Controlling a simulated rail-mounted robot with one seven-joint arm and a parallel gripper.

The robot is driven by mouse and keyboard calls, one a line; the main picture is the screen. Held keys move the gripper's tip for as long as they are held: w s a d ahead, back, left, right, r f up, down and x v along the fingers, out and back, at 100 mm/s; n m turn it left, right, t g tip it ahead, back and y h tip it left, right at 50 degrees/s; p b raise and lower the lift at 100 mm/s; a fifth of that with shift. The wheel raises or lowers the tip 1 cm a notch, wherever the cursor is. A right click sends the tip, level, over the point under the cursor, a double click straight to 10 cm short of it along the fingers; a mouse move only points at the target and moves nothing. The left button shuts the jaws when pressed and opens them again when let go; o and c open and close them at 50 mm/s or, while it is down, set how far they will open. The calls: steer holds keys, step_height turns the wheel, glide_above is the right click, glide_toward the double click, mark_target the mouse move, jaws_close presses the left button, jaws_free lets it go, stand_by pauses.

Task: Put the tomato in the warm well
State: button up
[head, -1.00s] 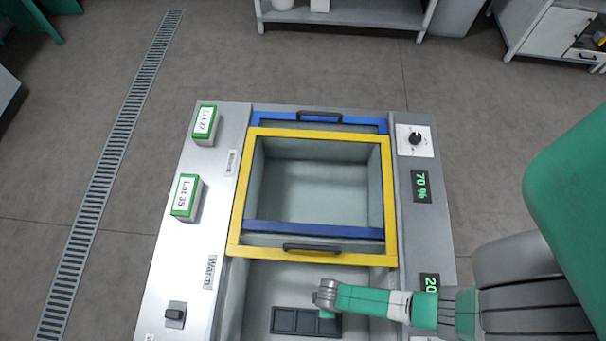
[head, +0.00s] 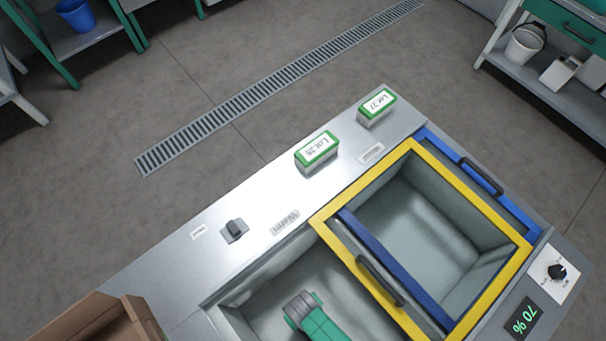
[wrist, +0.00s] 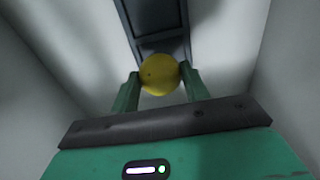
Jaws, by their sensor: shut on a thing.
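The yellow tomato (wrist: 159,74) is between the two green fingers of my gripper (wrist: 161,80) in the wrist view, and the gripper is shut on it. Just past the tomato is a dark tray with compartments (wrist: 158,22); I cannot tell whether the tomato touches it. In the head view my wrist reaches into the uncovered near well (head: 262,313), beside the "Warm" label (head: 285,222). My fingers, the tomato and the tray are hidden or out of frame there.
A yellow-framed lid (head: 478,304) and a blue-framed lid (head: 470,171) with dark handles lie over the far well. Two lot blocks (head: 317,152) (head: 377,108) and a switch (head: 235,230) are on the metal border. A brown box (head: 95,325) stands lower left. Pale well walls (wrist: 40,85) flank my gripper.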

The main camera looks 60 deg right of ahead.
steer(key=f+b, duration=0.1)
steer(key=f, duration=0.1)
steer(key=w+f+b, duration=0.1)
steer(key=f+b, duration=0.1)
steer(key=shift+w, duration=0.1)
steer(key=shift+a+r, duration=0.1)
steer(key=shift+r, duration=0.1)
steer(key=shift+f, duration=0.2)
steer(key=o, duration=0.8)
steer(key=shift+r, duration=0.1)
step_height(320, 180, up, 12)
steer(key=p, duration=0.7)
steer(key=shift+r, duration=0.15)
